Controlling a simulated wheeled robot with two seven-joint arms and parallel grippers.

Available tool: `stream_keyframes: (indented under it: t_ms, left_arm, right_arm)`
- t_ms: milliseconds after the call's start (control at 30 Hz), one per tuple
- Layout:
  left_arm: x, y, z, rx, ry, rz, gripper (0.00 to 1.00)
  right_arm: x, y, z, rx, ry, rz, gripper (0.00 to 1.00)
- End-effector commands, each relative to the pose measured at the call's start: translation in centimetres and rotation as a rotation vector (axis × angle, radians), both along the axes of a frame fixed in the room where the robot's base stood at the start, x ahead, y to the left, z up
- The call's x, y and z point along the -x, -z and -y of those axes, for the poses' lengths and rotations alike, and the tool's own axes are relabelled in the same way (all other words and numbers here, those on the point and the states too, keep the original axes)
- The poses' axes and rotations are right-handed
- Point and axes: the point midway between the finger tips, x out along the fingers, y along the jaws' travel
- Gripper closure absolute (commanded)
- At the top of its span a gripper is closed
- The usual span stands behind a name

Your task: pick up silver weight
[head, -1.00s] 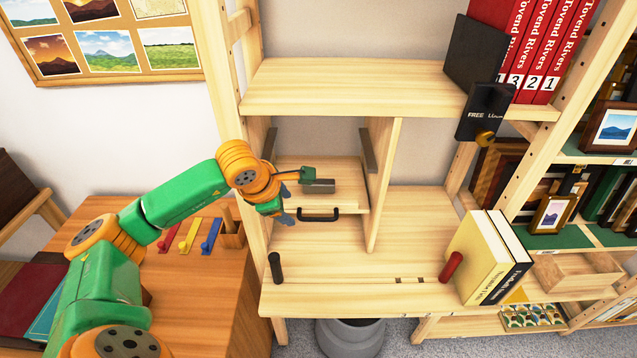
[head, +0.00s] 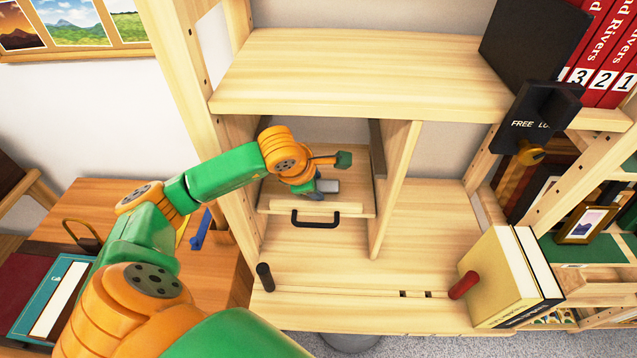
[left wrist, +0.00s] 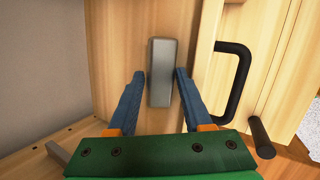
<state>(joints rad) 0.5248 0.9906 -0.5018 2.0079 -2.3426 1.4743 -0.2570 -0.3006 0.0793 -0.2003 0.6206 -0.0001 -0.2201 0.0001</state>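The silver weight (head: 329,186) is a small grey block lying in a pulled-out wooden drawer (head: 350,208) with a black handle (head: 316,219). In the left wrist view the weight (left wrist: 161,62) is a long grey bar. My left gripper (left wrist: 159,76) is open, with one blue finger on each side of the weight's near part. There are visible gaps between the fingers and the weight. In the head view my left gripper (head: 315,190) reaches into the drawer from the left and partly covers the weight. My right gripper is not in view.
The shelf board (head: 360,75) runs above the drawer, and an upright panel (head: 398,190) stands to its right. A black peg (head: 264,277) and a red peg (head: 463,285) are on the lower board. Books (head: 505,270) stand at right. The lower board's middle is clear.

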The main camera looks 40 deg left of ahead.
Motion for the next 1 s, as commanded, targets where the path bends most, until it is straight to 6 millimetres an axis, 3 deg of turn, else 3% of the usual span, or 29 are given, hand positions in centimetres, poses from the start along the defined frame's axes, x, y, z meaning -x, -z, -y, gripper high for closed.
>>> stream_keyframes:
  t_ms: [33,167,200,667,767,1000]
  left_arm:
    - [0.3,0.6,0.0,-0.002,0.000,-0.017,0.62]
    - [0.3,0.6,0.0,-0.002,0.000,-0.017,0.97]
    - [0.3,0.6,0.0,-0.002,0.000,-0.017,1.00]
    - [0.8,0.1,-0.1,-0.005,-0.002,-0.014,1.00]
    - [1.9,-0.9,0.0,-0.006,0.000,-0.010,1.00]
    - [6.8,-3.4,0.5,-0.011,0.003,-0.007,1.00]
  right_arm:
    - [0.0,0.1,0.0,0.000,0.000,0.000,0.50]
    - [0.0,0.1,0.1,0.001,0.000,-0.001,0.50]
    - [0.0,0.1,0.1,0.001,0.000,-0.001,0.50]
    - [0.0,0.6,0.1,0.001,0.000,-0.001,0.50]
    - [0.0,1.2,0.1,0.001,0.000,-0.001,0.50]
    - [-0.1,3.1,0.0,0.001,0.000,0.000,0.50]
